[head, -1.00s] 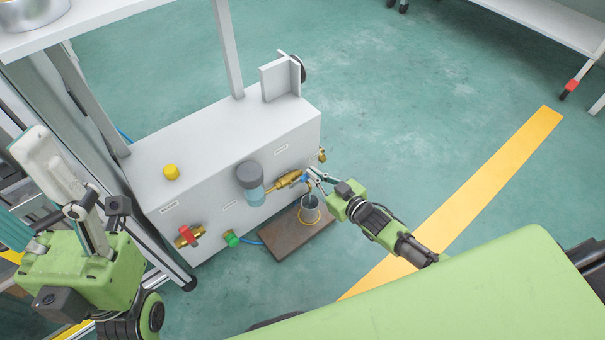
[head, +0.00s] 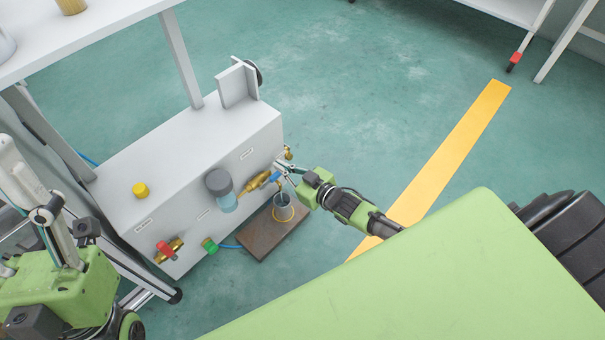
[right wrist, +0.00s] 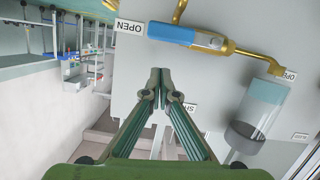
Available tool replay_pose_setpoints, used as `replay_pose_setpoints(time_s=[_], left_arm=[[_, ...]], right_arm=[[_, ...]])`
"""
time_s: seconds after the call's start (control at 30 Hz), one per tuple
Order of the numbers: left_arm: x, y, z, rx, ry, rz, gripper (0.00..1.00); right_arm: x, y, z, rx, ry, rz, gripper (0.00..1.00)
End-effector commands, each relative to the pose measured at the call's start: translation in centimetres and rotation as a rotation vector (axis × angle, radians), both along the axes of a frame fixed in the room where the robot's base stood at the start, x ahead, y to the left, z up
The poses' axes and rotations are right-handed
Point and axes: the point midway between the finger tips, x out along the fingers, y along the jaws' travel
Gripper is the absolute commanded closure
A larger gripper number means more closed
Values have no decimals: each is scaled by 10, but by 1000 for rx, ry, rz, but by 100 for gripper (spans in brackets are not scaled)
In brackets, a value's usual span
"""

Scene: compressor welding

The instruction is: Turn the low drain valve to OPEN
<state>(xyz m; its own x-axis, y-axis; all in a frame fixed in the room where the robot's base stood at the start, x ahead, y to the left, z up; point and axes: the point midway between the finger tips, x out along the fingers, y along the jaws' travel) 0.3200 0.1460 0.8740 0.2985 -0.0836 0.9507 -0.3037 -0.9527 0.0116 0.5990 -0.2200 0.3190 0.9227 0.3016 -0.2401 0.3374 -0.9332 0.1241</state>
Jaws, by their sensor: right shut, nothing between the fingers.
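The drain valve is a brass valve (head: 255,187) with a blue lever (head: 273,178), low on the front of the grey compressor box. In the right wrist view the blue lever (right wrist: 172,33) lies along the brass body (right wrist: 215,43), its end beside an OPEN label (right wrist: 130,26). A label partly hidden by a finger, apparently SHUT (right wrist: 190,109), is lower down. My right gripper (head: 282,169) is beside the lever's end. In its wrist view the fingers (right wrist: 160,76) are shut and empty, apart from the lever. My left gripper (head: 22,190) is at the left edge, partly cut off.
A metal cup (head: 283,208) stands on a brown board (head: 262,238) below the valve. A clear bowl with a grey cap (head: 220,187), a red-handled valve (head: 167,248) and a green fitting (head: 209,244) line the box (head: 200,145).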

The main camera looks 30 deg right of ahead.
Motion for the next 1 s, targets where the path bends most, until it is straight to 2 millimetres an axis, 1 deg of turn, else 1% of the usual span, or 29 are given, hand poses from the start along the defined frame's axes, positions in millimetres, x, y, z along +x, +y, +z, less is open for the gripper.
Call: replay_pose_setpoints(time_s=[0.03,0.07,0.1,0.13,0.37,0.5,0.7,0.9,1.0], left_arm=[[11,-2,8,16,49,4,43],[18,-4,8,27,82,5,43],[27,-6,0,41,125,8,43],[34,-8,-3,51,157,9,43],[80,-17,-31,125,399,21,43],[104,-20,-53,169,548,30,43],[129,-22,-91,229,756,40,43],[142,-21,-125,274,918,47,43],[145,-21,-136,287,966,50,43]], right_arm=[[1,0,13,0,0,0,100],[1,1,16,0,1,0,100],[-5,-2,10,0,4,-1,100],[-8,-3,11,0,4,-1,100],[-31,-11,17,-1,3,0,100],[-45,-16,21,-1,3,0,100],[-66,-24,26,-1,3,0,100],[-83,-29,30,0,2,0,100],[-87,-31,31,1,1,0,100]])
